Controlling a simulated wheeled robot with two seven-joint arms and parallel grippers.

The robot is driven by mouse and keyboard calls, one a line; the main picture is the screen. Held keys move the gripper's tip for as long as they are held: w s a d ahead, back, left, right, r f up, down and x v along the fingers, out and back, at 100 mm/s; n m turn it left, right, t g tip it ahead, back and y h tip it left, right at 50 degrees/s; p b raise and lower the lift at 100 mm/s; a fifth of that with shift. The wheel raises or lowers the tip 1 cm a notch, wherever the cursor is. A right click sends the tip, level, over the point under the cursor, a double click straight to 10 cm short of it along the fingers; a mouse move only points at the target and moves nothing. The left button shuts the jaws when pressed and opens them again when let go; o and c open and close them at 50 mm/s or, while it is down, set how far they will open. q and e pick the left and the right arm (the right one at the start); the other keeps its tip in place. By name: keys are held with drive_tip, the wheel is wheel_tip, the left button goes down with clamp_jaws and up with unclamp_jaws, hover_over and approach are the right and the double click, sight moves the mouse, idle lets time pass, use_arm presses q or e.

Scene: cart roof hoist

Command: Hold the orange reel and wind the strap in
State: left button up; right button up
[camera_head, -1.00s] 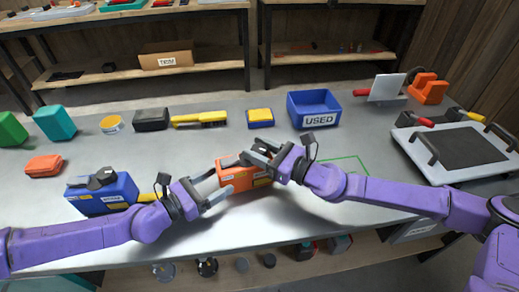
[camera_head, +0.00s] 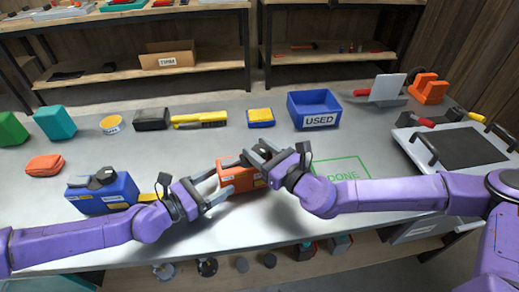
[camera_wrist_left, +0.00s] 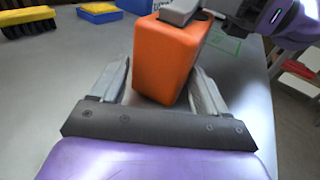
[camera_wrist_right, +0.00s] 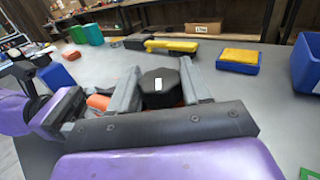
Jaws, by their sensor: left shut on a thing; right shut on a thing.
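The orange reel (camera_head: 232,174) stands on the grey table near the front middle. My left gripper (camera_head: 216,188) is shut on the reel's body. In the left wrist view the orange body (camera_wrist_left: 166,62) sits between my left fingers (camera_wrist_left: 165,92). My right gripper (camera_head: 262,156) is shut on a black knob with a white mark (camera_wrist_right: 158,86) at the reel. In the right wrist view the knob lies between my right fingers (camera_wrist_right: 162,84), with a little orange below it.
A green DONE outline (camera_head: 362,160) lies right of the reel. A blue unit (camera_head: 117,188) stands left. Behind are a yellow brush (camera_head: 200,120), a yellow-and-blue block (camera_head: 260,117) and a blue USED bin (camera_head: 318,106). A tray with black handles (camera_head: 462,146) stands right.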

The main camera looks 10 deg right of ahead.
sight(265, 156)
drive_tip(key=shift+f, duration=0.2)
drive_tip(key=o, duration=1)
drive_tip(key=shift+r, duration=0.1)
drive_tip(key=v, duration=0.7)
drive_tip(key=shift+s+d, duration=0.1)
drive_tip(key=shift+s, duration=0.1)
